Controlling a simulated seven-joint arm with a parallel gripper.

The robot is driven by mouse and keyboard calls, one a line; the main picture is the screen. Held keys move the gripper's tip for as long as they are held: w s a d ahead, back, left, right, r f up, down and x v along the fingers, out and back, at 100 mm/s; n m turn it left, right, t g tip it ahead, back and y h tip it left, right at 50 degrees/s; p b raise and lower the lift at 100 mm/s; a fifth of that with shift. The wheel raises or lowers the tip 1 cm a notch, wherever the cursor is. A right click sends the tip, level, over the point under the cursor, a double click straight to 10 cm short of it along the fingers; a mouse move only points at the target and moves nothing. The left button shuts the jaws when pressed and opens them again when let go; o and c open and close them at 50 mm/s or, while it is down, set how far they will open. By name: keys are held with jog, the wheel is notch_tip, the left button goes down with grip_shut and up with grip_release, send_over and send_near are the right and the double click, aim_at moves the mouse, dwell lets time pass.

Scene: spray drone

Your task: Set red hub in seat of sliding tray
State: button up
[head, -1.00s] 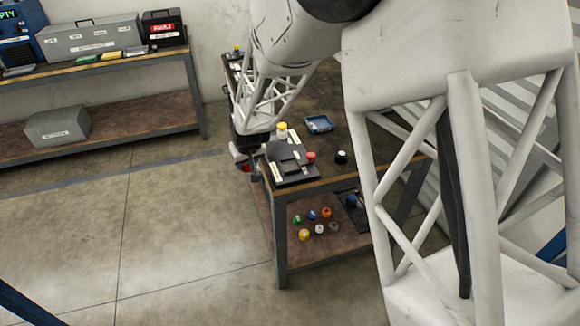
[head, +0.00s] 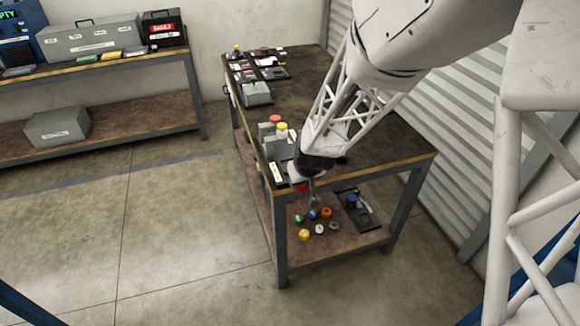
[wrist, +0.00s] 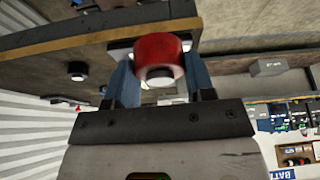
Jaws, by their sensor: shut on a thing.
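My gripper (head: 304,182) is at the near left corner of the workbench in the head view, around the table edge. In the wrist view my gripper (wrist: 158,82) has its two blue fingers on either side of the red hub (wrist: 160,55). It is shut on the hub. In the head view the hub (head: 301,187) shows as a small red patch beneath the wrist. A dark tray-like unit (head: 282,152) with a pale label lies beside the gripper on the bench top. My arm hides much of it, and its seat cannot be made out.
Another red-topped item (head: 275,119) and a yellow-topped item (head: 282,129) stand by grey blocks. A grey box (head: 256,93) stands farther back. The lower shelf (head: 290,258) holds several coloured caps and a black holder (head: 362,210). The floor on the left is clear.

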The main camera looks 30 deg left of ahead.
jog(key=shift+w+a, duration=0.1)
send_near(290, 158)
jog(key=shift+s+a+f, duration=0.1)
jog(key=shift+a+f, duration=0.2)
jog(key=shift+f, duration=0.35)
jog(key=shift+s+a+f, duration=0.1)
jog(key=shift+a+f, duration=0.25)
jog(key=shift+f, duration=0.25)
jog(key=shift+f, duration=1.8)
jog(key=shift+f, duration=0.15)
jog(key=o, duration=1.1)
jog(key=shift+c, duration=0.2)
jog(key=shift+r, duration=0.3)
jog(key=v, duration=1.1)
jog(key=shift+s+d+r, duration=0.15)
jog(key=shift+s+r, duration=0.05)
jog(key=shift+r, duration=0.1)
